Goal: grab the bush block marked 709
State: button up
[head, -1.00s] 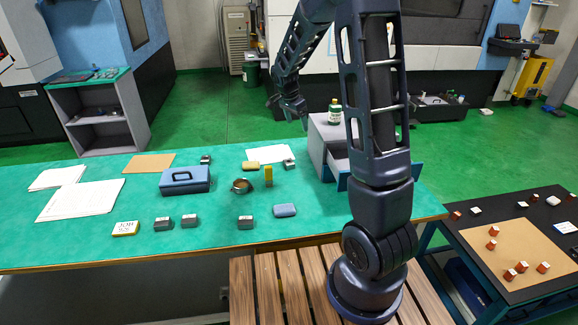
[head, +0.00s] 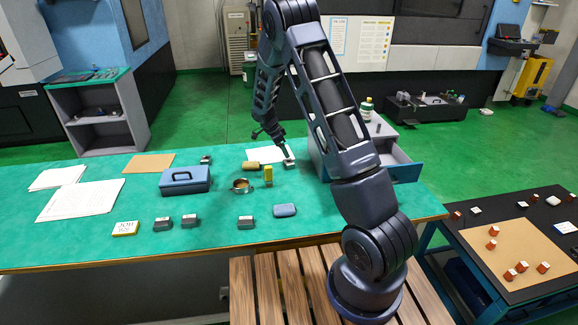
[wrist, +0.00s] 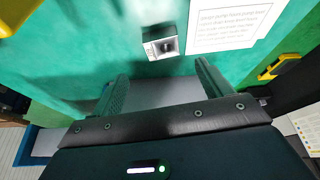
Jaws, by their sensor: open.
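Several small dark grey blocks with pale labelled tops lie on the green bench; I cannot read 709 on any of them. One block (head: 289,164) lies near the back, beside the white sheet and the drawer unit. Others lie at the front: a left block (head: 163,224), one beside it (head: 190,221) and one in the middle (head: 246,223). Another (head: 206,160) lies at the back left. My gripper (head: 284,150) is over the back block, open and empty. In the wrist view a block (wrist: 160,42) shows beyond the open fingertips of my gripper (wrist: 161,75).
A drawer unit (head: 322,150) with an open drawer stands right of the back block. A white sheet (head: 262,154) lies behind.

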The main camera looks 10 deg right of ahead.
aim_at(288, 160)
jog(key=x, duration=0.8)
jog(key=shift+w+f, duration=0.2)
jog(key=shift+f, duration=0.1)
jog(key=shift+a, duration=0.1)
jog(key=c, duration=1.4)
